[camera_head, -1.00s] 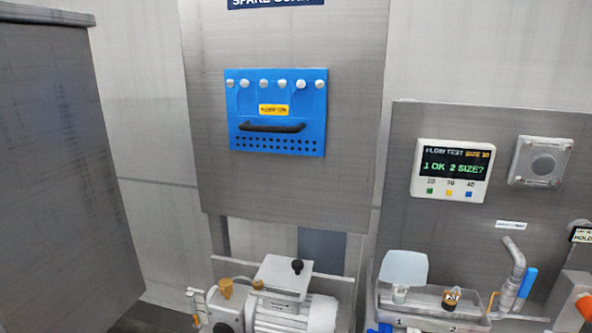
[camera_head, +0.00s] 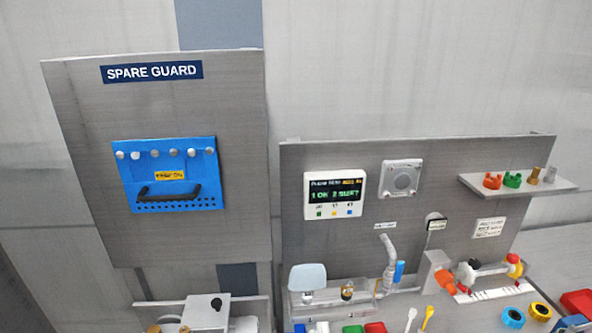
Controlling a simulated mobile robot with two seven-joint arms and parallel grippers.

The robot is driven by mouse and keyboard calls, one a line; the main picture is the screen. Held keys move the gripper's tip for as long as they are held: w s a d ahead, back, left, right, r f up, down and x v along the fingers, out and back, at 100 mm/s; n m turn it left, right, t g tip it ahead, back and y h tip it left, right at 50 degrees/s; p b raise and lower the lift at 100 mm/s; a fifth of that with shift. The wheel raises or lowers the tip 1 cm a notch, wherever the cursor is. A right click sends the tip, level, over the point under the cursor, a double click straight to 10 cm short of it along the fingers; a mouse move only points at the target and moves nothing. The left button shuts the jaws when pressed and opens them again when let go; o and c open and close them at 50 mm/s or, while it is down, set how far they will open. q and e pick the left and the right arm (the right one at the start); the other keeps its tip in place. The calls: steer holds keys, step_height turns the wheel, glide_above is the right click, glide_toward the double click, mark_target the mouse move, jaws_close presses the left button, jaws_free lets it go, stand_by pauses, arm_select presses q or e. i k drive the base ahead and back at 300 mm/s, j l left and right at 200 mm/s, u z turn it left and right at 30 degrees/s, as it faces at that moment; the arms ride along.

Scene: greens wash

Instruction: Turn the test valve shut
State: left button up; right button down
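A bent grey pipe (camera_head: 388,262) rises at the bench beside the flow test panel. An upright blue lever (camera_head: 399,272) stands just right of it and may be the test valve's handle; no label on it can be read. The flow test display (camera_head: 335,195) is lit with green text that seems to read "1 OK 2 SIZE?". A clear trough (camera_head: 330,297) with a pale cup-like piece and a dark-topped brass fitting sits left of the pipe. Neither of my grippers is in view.
A blue spare guard (camera_head: 170,175) with a black handle hangs on the left panel. A shelf (camera_head: 520,185) holds red, green and brass fittings. Coloured parts, including a yellow ring (camera_head: 540,311) and a red bin (camera_head: 577,302), crowd the right bench. A motor unit (camera_head: 206,312) stands lower left.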

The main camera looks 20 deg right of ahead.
mark_target(400, 265)
steer(key=z, duration=1.3)
steer(key=i+l+u, duration=0.4)
steer(key=l+u, duration=0.15)
steer(key=i+l+u, duration=0.15)
steer(key=l+u, duration=0.15)
steer(key=i+l+u, duration=0.1)
steer(key=l+u, duration=0.15)
steer(key=l, duration=0.15)
steer(key=l+u, duration=0.3)
steer(key=i+l, duration=0.05)
